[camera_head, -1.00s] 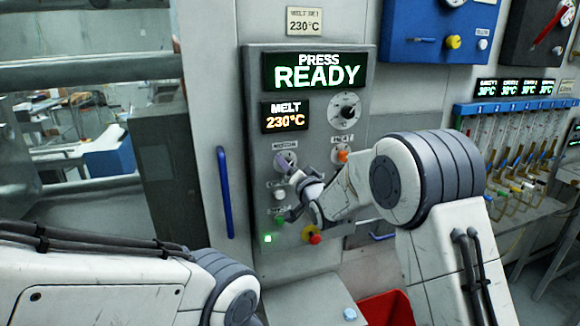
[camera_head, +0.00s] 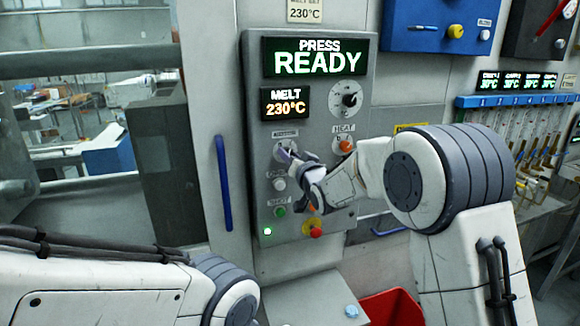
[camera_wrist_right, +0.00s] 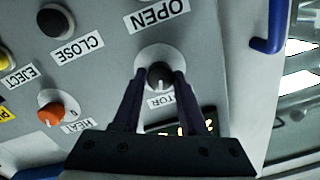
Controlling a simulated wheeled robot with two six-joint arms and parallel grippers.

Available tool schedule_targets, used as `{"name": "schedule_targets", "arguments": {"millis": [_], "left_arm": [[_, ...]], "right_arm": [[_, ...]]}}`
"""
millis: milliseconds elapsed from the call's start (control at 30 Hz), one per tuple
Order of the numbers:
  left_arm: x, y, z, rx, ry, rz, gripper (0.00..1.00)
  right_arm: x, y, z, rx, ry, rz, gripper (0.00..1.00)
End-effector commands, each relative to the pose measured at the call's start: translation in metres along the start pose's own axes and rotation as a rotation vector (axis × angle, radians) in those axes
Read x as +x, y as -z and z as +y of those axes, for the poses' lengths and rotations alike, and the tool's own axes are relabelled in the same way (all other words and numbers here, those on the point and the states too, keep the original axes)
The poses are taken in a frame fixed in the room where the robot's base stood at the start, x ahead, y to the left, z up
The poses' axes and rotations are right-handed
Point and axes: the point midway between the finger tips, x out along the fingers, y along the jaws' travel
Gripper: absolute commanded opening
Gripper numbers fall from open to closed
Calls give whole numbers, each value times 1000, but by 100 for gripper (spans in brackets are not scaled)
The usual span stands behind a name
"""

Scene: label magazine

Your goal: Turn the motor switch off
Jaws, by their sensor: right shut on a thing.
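The motor switch is a round dark knob on a pale dial. It shows in the right wrist view (camera_wrist_right: 160,75), with a light mark on its lower edge and a partly covered label ending in "TOR". My right gripper (camera_wrist_right: 160,82) is shut on the knob, one dark finger on each side. In the head view the right gripper (camera_head: 286,154) reaches the motor dial (camera_head: 285,138) from the right and hides most of the knob. My left arm enters at the lower left; its gripper is out of view.
The orange heat knob (camera_head: 345,146) is close on the right of the motor dial. A white button (camera_head: 279,184), a green button (camera_head: 280,212) and a red stop button (camera_head: 316,232) are below. A blue handle (camera_head: 224,185) stands left of the panel. The press display (camera_head: 315,58) reads READY.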

Motion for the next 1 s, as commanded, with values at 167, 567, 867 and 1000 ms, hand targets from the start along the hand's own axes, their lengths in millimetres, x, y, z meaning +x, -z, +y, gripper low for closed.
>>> {"name": "schedule_targets", "arguments": {"millis": [167,567,867,1000], "left_arm": [[31,-2,-2,0,0,0,0],[79,-4,-6,0,0,0,0],[106,-6,-8,0,0,0,0],[114,-6,-8,0,0,0,0]], "right_arm": [[0,-5,1,-171,-1,0,0],[0,-4,0,-547,-11,-11,0],[0,-3,-2,-772,-17,-18,0],[0,-2,-2,-845,-19,-20,0]]}}
